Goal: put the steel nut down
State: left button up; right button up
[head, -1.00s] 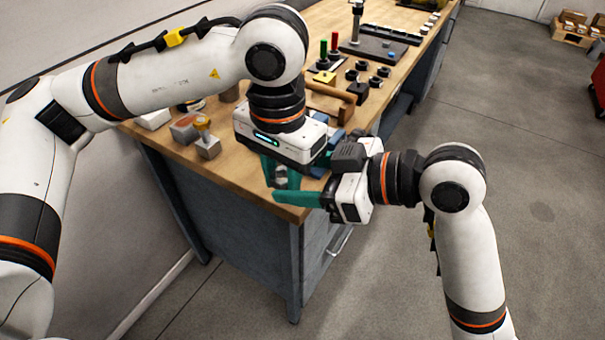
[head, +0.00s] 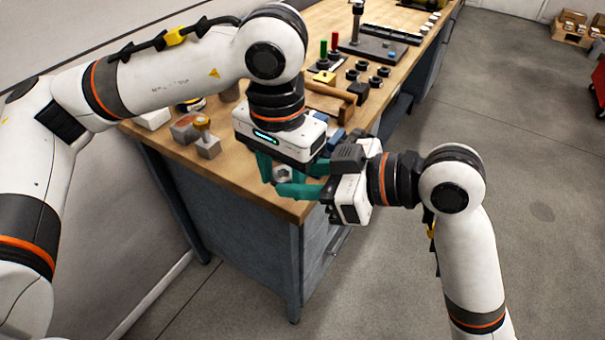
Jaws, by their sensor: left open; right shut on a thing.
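The steel nut (head: 282,173) is a small grey metal piece near the front corner of the bench, seen among teal fingers and partly hidden by them. My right gripper (head: 284,181) reaches in from the right and is shut on the nut. My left gripper (head: 277,170) points down from above at the same spot, open, with its fingers close around the nut. The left gripper's housing hides part of the fingers. I cannot tell whether the nut touches the bench top.
The wooden bench top (head: 232,172) has a bare strip at its front left. A wooden-handled tool (head: 328,91), black knobs (head: 375,82) and a dark fixture (head: 375,48) lie farther back.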

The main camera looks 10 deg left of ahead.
pick_arm(q)
jog(key=shift+s+d, duration=0.15)
jog(key=shift+s, duration=0.15)
pick_arm(e)
jog(key=shift+w+d, duration=0.1)
jog(key=shift+w, duration=0.25)
